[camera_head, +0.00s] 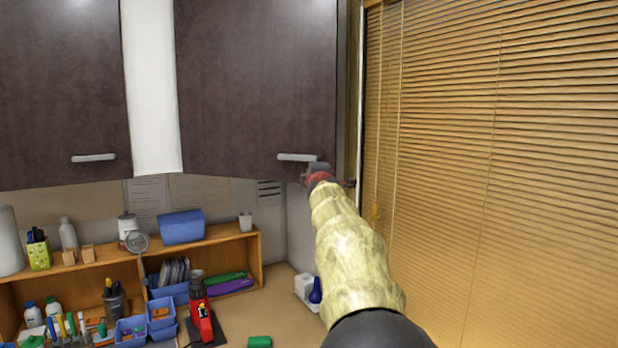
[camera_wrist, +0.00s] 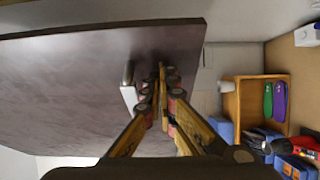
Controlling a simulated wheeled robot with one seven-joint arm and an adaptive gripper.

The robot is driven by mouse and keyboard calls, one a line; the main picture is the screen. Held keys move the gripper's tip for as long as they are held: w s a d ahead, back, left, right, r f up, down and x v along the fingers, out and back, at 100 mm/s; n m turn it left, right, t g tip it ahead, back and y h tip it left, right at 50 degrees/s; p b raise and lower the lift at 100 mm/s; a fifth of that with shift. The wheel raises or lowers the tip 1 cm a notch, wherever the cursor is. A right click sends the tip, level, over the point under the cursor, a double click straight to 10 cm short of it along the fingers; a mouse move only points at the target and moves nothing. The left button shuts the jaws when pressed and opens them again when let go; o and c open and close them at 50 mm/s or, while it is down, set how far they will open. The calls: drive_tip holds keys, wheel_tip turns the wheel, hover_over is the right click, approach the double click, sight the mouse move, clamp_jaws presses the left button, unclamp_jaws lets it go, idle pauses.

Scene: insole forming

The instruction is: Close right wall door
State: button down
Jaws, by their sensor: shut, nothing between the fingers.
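The right wall door (camera_head: 255,85) is a dark brown panel high on the wall, left of the window blind. Its pale bar handle (camera_head: 297,157) is near the lower right corner. In the wrist view the door (camera_wrist: 70,85) fills the left, with its handle (camera_wrist: 128,88) just left of the fingers. I cannot tell whether the door is flush with its cabinet. My gripper (camera_head: 318,174) is at the door's lower right corner, just right of the handle. In the wrist view its fingertips (camera_wrist: 162,70) are together and empty, in front of the door; contact is unclear.
A second dark door (camera_head: 60,90) hangs to the left, past a white strip (camera_head: 150,85). The window blind (camera_head: 490,160) is close on the right of my arm. Below, a wooden shelf (camera_head: 215,238) and the counter hold bottles, blue bins and tools.

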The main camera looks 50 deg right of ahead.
drive_tip(key=w+d+n+t+y+p, duration=0.2)
drive_tip(key=w+d+p, duration=0.1)
drive_tip(key=d, duration=0.5)
drive_tip(key=w+d+n+t+y+p, duration=0.1)
drive_tip(key=w+d+p, duration=0.3)
drive_tip(key=d, duration=0.4)
drive_tip(key=shift+w+d+n+t+y+p, duration=0.2)
drive_tip(key=shift+n+t+y+p, duration=0.25)
drive_tip(key=shift+y, duration=0.35)
drive_tip(key=shift+a, duration=0.1)
